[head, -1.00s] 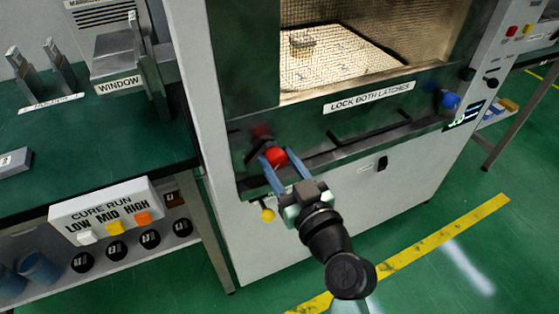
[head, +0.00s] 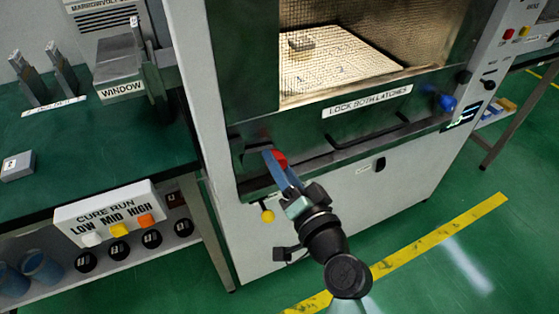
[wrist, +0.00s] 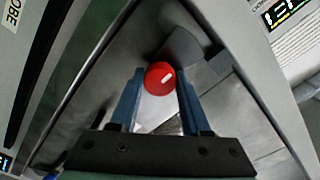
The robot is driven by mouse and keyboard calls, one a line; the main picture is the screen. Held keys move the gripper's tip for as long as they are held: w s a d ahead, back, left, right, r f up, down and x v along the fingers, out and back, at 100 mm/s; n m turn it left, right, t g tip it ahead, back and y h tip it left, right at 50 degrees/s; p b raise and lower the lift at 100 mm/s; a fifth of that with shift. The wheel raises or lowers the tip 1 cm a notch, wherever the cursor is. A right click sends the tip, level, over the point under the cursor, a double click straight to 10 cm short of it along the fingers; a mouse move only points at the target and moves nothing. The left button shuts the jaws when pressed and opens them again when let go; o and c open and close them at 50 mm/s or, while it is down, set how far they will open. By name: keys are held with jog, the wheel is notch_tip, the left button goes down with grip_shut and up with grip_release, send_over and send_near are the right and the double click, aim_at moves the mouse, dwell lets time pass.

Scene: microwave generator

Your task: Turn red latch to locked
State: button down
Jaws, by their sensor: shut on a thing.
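The red latch (head: 280,159) is at the lower left of the microwave generator's dark door frame in the head view. Its round red knob also shows in the wrist view (wrist: 158,72), with a small white mark on its face. My gripper (head: 272,161) is at the latch, with its blue fingers seen nearly edge-on. In the wrist view my gripper (wrist: 160,88) has one finger on each side of the knob, shut on it. A grey latch arm extends behind the knob, partly hidden by it.
A blue latch knob (head: 447,103) is at the door's right end. The label LOCK BOTH LATCHES (head: 368,101) and a dark door handle (head: 368,132) lie between. A green bench (head: 100,150) stands to the left.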

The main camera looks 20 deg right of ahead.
jog(key=m+p, duration=0.2)
jog(key=m, duration=0.3)
jog(key=shift+m, duration=0.4)
jog(key=shift+f, duration=0.1)
dwell(0.3)
jog(key=shift+c, duration=1.8)
grip_release()
jog(key=shift+s, duration=0.1)
jog(key=s, duration=1.2)
jog(key=shift+s+d+b, duration=0.2)
jog(key=shift+s+b, duration=0.2)
jog(key=shift+b, duration=0.05)
